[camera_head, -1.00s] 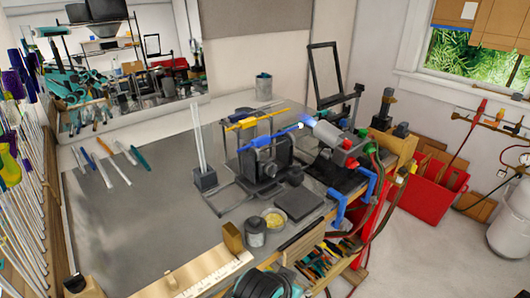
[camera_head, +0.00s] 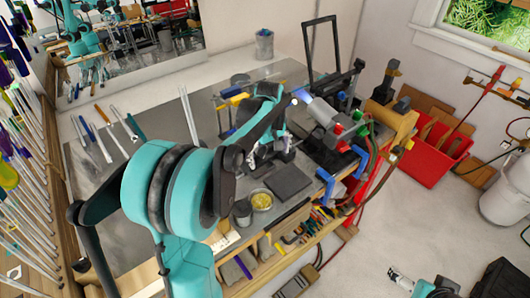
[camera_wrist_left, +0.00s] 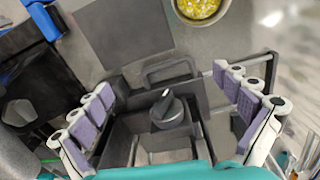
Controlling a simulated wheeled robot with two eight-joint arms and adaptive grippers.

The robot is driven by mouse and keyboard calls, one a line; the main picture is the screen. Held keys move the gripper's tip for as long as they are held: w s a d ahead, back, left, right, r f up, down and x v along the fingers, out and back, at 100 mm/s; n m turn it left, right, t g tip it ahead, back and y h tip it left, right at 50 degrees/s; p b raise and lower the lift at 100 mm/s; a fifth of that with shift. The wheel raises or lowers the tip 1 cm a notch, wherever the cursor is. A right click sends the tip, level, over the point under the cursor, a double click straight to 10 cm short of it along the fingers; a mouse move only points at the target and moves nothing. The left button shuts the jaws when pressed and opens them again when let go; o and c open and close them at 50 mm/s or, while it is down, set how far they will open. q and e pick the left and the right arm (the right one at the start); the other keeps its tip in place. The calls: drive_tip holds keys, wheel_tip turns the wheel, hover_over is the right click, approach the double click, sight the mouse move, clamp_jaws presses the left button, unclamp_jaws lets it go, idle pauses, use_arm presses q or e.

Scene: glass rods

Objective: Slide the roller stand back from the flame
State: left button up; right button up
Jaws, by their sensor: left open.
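The roller stand (camera_wrist_left: 168,135) is a dark grey block with a round black knob (camera_wrist_left: 167,108) and a handle loop. It fills the middle of the left wrist view. My left gripper (camera_wrist_left: 168,88) is open, with its purple-padded fingers on either side of the stand; I cannot tell whether they touch it. In the head view my left arm hides most of the stand; a yellow roller part (camera_head: 237,99) shows behind it. The torch (camera_head: 326,115) points toward the stand, with a bluish glow (camera_head: 301,96) at its nozzle. Part of my right arm shows bottom right, its gripper (camera_head: 401,277) unclear.
A dark flat plate (camera_head: 289,182) and a bowl of yellow bits (camera_head: 262,200) lie at the front of the bench, with a grey jar (camera_head: 242,212) beside them. Blue clamps (camera_head: 327,184) sit on the bench edge. Loose rods (camera_head: 103,143) lie at the left.

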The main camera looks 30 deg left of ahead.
use_arm(q)
drive_tip(key=shift+w+a+f+n+g+p, duration=0.15)
drive_tip(key=shift+w+a+n, duration=0.25)
drive_tip(key=shift+a, duration=0.2)
drive_tip(key=shift+w+a+r+n+g+p, duration=0.15)
drive_tip(key=shift+w+a+n, duration=0.2)
drive_tip(key=shift+a, duration=0.2)
drive_tip(key=shift+f, duration=0.4)
wheel_tip(320, 180, down, 7)
drive_tip(key=shift+s+f+b, duration=0.1)
drive_tip(key=shift+f+b, duration=0.05)
drive_tip(key=shift+b, duration=0.5)
